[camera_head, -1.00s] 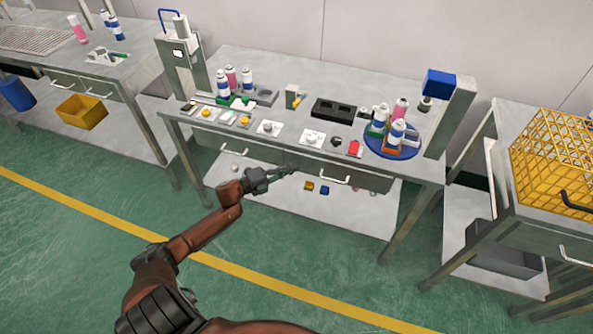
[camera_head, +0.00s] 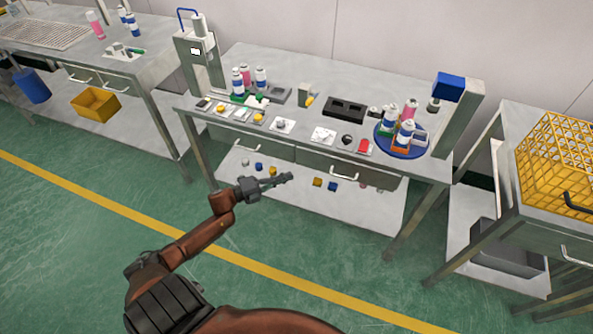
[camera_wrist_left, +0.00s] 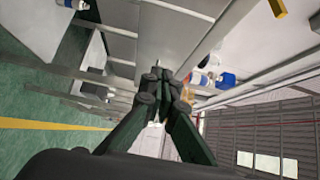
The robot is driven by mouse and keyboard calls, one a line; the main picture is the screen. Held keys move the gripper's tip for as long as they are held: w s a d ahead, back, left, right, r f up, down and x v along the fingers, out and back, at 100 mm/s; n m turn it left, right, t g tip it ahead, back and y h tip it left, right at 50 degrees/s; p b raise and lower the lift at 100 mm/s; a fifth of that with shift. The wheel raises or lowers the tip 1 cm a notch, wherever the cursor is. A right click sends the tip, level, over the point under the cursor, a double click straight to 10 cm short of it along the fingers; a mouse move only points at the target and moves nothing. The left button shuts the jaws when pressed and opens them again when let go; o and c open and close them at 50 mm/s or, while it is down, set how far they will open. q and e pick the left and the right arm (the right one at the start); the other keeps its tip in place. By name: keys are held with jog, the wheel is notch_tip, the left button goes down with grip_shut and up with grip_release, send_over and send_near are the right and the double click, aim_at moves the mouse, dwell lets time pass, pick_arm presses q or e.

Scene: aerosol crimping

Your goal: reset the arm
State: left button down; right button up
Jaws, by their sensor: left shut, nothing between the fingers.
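My left gripper (camera_head: 284,180) is shut and empty. It hangs in the air in front of the middle workbench (camera_head: 300,75), at about the height of its drawers. In the left wrist view its dark fingers (camera_wrist_left: 158,75) are together with nothing between them. My left arm reaches up from the bottom of the head view. My right gripper is not in view.
The bench carries spray cans (camera_head: 238,82), a black block (camera_head: 344,110), small parts and a blue round tray (camera_head: 385,148) with cans. A yellow crate (camera_head: 555,165) stands at right. A yellow bin (camera_head: 96,104) sits at left. The green floor before the bench is clear.

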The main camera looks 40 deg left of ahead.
pick_arm(q)
jog(key=v, duration=0.4)
jog(key=shift+s, duration=0.1)
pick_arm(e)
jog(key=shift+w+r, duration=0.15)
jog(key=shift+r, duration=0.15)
